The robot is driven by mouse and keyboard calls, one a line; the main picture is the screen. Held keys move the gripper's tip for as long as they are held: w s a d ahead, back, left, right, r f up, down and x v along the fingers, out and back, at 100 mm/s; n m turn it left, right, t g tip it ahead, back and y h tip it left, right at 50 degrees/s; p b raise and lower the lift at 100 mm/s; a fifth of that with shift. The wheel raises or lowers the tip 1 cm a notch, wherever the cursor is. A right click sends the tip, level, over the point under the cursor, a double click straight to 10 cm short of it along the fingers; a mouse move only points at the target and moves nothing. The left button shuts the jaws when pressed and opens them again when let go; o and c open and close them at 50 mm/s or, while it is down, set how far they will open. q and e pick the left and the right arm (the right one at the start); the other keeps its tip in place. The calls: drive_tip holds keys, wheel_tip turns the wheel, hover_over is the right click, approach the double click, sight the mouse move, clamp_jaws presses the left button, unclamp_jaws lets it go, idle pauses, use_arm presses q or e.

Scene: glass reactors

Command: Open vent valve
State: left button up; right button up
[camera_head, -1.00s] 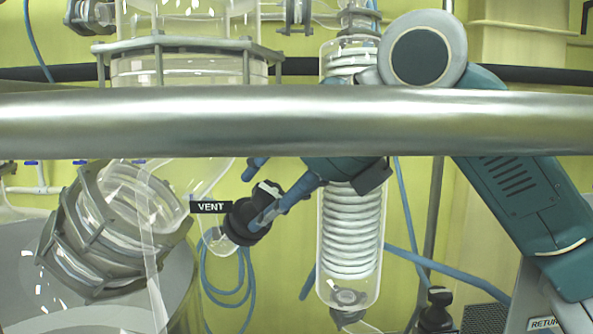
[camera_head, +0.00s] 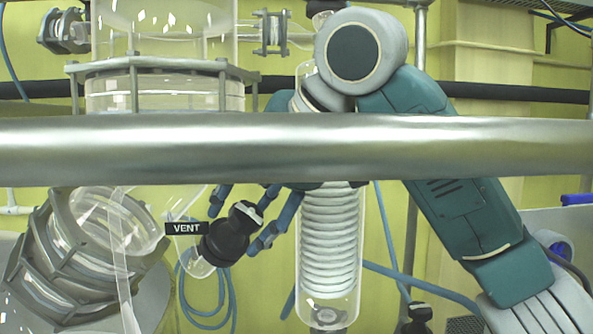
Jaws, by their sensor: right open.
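The vent valve (camera_head: 228,236) is a black knob with a pale-marked cap, on a glass outlet beside the black VENT label (camera_head: 185,228). It sits below the metal rail, left of the coiled condenser. My right gripper (camera_head: 236,220) reaches in from the right behind the rail. Its blue fingers are spread, one above the knob and others at its right side. The fingers are very close to the knob; I cannot tell whether they touch it. The rail hides the gripper's palm and wrist. My left gripper is not in view.
A thick metal rail (camera_head: 300,148) crosses the whole view in front of my right arm. The glass condenser (camera_head: 330,240) stands just right of the valve, with my arm close to it. A clamped glass flange (camera_head: 75,250) is at the left. A blue hose (camera_head: 208,315) hangs below.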

drive_tip(key=m, duration=0.5)
drive_tip(key=m+g, duration=0.1)
drive_tip(key=m, duration=0.9)
drive_tip(key=shift+g, duration=0.3)
drive_tip(key=m, duration=0.6)
drive_tip(key=m+y, duration=0.1)
drive_tip(key=m, duration=0.4)
drive_tip(key=shift+m, duration=0.4)
drive_tip(key=m, duration=0.5)
drive_tip(key=shift+m, duration=0.3)
drive_tip(key=m+y, duration=0.1)
drive_tip(key=m, duration=0.4)
drive_tip(key=shift+m, duration=0.3)
drive_tip(key=m, duration=0.5)
drive_tip(key=shift+m, duration=0.3)
drive_tip(key=b+v, duration=0.4)
drive_tip(key=v, duration=0.6)
drive_tip(key=shift+s+d, duration=0.2)
drive_tip(key=shift+s, duration=0.15)
drive_tip(key=shift+r, duration=0.15)
